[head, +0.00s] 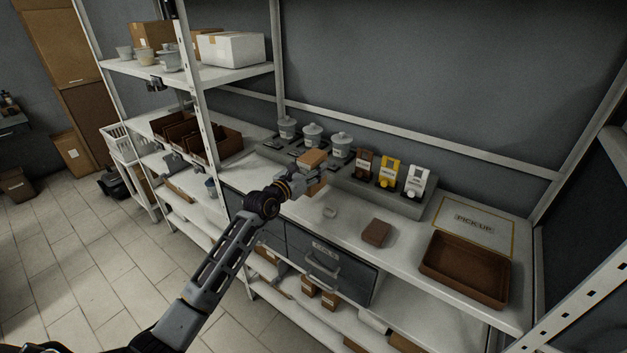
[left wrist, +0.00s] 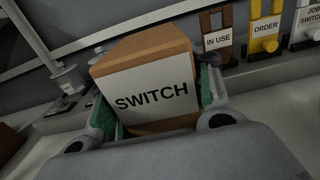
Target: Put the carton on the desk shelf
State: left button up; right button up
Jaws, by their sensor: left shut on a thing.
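A small brown carton (head: 312,159) with a white label reading "SWITCH" is in my left gripper (head: 305,178). In the left wrist view the carton (left wrist: 146,82) sits between the two green-padded fingers of the gripper (left wrist: 160,112), slightly tilted in the picture. The gripper is shut on it, above the desk top near the row of holders. The desk (head: 345,225) is a long pale counter with grey drawers below. White shelf boards (head: 215,74) stand at the left, the upper one holding boxes and cups. My right gripper is not in view.
Lidded cups (head: 312,134) and brown, yellow and white label holders (head: 389,172) stand at the back of the desk. A brown block (head: 376,232), a small round item (head: 330,211), a brown tray (head: 425,268) and a "PICK UP" mat (head: 474,219) lie to the right. Brown bins (head: 222,142) stand left.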

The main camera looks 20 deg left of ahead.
pick_arm(q)
jog(key=shift+f, duration=0.2)
jog(key=shift+f, duration=1.9)
jog(key=shift+f, duration=0.15)
jog(key=o, duration=1.2)
jog(key=shift+c, duration=0.2)
jog(key=shift+s, duration=0.1)
jog(key=b+v, duration=0.1)
jog(key=v, duration=1)
jog(key=shift+s+a, duration=0.15)
jog(key=shift+s, duration=0.25)
